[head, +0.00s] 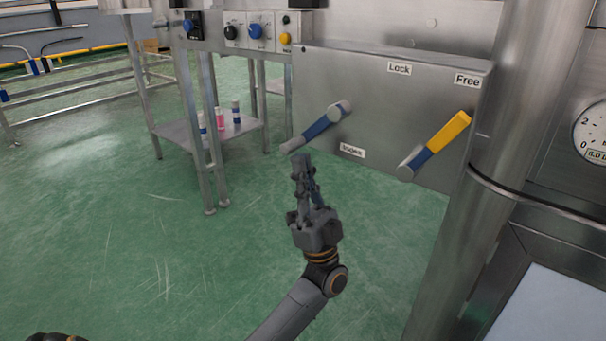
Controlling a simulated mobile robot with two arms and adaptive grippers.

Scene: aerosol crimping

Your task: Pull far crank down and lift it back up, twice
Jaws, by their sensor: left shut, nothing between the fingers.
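Two cranks are on a grey metal panel (400,88). The left crank (316,127) has a blue middle and grey ends and slants down to the left, its lower end near the "Index" label. The right crank (437,143) has a yellow upper part, a blue band and a grey lower end; it slants up to the right towards the "Free" label. My left gripper (302,158) is shut and empty, pointing up, with its fingertips just below the left crank's lower end. Whether they touch is unclear. My right gripper is not in view.
A thick steel column (490,180) stands right of the panel, with a gauge (592,130) beyond it. A control strip with knobs (256,31) is at upper left. Several small cans stand on a low metal shelf (180,130). The green floor (110,240) is clear.

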